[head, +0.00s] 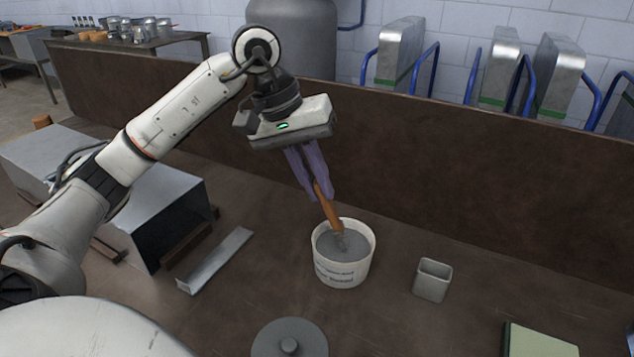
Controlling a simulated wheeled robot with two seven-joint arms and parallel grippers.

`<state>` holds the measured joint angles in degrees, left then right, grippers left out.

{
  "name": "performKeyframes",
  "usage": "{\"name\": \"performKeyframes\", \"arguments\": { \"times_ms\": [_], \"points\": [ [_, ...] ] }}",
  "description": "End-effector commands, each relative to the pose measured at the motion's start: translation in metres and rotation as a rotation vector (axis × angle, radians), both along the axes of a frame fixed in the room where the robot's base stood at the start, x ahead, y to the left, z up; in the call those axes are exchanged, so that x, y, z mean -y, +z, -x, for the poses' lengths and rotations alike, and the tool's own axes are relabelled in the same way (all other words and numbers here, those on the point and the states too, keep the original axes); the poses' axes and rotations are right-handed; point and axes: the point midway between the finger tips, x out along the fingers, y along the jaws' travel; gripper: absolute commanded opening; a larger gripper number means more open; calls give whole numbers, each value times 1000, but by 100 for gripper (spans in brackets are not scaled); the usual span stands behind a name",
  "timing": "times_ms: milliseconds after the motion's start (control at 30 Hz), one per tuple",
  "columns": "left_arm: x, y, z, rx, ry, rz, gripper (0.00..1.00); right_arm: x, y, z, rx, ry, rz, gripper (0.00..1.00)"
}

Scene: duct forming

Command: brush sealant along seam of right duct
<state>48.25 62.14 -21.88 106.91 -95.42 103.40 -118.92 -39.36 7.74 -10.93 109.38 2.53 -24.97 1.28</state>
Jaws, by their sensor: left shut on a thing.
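My left gripper (316,192) is shut on the wooden handle of a brush (330,208), above the middle of the bench. The brush is tilted, and its lower end is in the grey sealant (346,245) inside a white tub (342,275). Its bristles are hidden or too small to make out. A sheet-metal duct (172,192) lies on the bench at the left, partly behind my left arm. No duct shows on the right side of the picture. My right gripper is not in view.
A metal strip (215,261) lies between duct and tub. A round grey lid (290,340) is at the front, a small square cup (432,279) right of the tub, and a green pad (540,342) at front right. A brown back panel (450,160) bounds the bench.

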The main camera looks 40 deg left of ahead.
Motion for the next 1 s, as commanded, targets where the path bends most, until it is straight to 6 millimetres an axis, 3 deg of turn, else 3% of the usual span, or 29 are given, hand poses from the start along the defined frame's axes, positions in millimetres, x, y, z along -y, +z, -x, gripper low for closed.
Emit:
{"name": "performKeyframes", "arguments": {
  "times_ms": [167, 1000],
  "points": [
    [0, 6, 1, -5, -1, -2, 0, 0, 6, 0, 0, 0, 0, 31],
    [0, 70, 0, -2, 0, -1, 0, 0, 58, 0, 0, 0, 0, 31]
  ]
}}
